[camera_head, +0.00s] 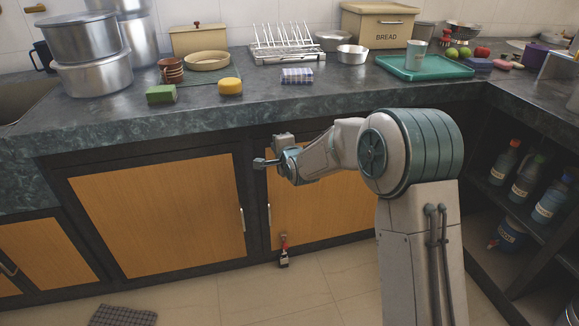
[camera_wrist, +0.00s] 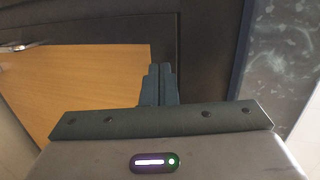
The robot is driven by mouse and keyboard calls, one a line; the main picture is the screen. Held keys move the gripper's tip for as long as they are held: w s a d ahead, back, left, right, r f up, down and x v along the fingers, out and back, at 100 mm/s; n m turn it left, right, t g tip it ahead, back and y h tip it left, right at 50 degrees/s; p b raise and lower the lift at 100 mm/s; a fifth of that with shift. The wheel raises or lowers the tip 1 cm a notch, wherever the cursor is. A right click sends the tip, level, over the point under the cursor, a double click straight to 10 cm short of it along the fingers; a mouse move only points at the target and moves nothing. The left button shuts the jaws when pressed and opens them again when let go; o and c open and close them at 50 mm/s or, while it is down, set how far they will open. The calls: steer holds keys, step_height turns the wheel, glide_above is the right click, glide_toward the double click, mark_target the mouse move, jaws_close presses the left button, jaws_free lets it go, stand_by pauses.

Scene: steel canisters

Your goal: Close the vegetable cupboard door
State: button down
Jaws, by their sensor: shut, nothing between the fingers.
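Wooden cupboard doors sit in dark frames under the counter, and no label marks which is the vegetable one. The wide left door (camera_head: 160,215) has a handle at its right edge. The right door (camera_head: 315,215), partly hidden by my arm, has a handle (camera_head: 269,213) at its left edge. Both look about flush; a small gap cannot be ruled out. My gripper (camera_head: 258,163) is shut and empty, near the upper left of the right door. In the wrist view its fingers (camera_wrist: 159,70) lie beside a door panel (camera_wrist: 85,85) and the dark frame; contact is unclear.
The stone counter (camera_head: 210,110) overhangs the doors and carries pots, a dish rack, a bread bin and a green tray (camera_head: 424,68). A brush-like item (camera_head: 283,252) is at the right door's foot. Open shelves with bottles (camera_head: 550,200) stand right. The floor in front is mostly clear.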

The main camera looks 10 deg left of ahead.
steer(key=p+v, duration=0.3)
steer(key=v, duration=0.9)
steer(key=s+d+r+n+g+h+p, duration=0.2)
steer(key=s+d+r+n+h+p, duration=0.15)
steer(key=s+d+r+p, duration=0.5)
steer(key=s+d+r+n+g+h+p, duration=0.25)
steer(key=s+d+r+n+p, duration=0.2)
steer(key=d+r+p, duration=0.45)
steer(key=s+d+r+n+g+p, duration=0.2)
steer(key=s+r+p, duration=0.4)
steer(key=s, duration=0.3)
steer(key=s+d+r+n+g+h+p, duration=0.1)
steer(key=s+d+r+n+g+p, duration=0.1)
steer(key=s+r+p, duration=0.5)
step_height(320, 180, up, 2)
steer(key=s+d+g, duration=0.1)
steer(key=s+d, duration=0.1)
steer(key=shift+s, duration=0.35)
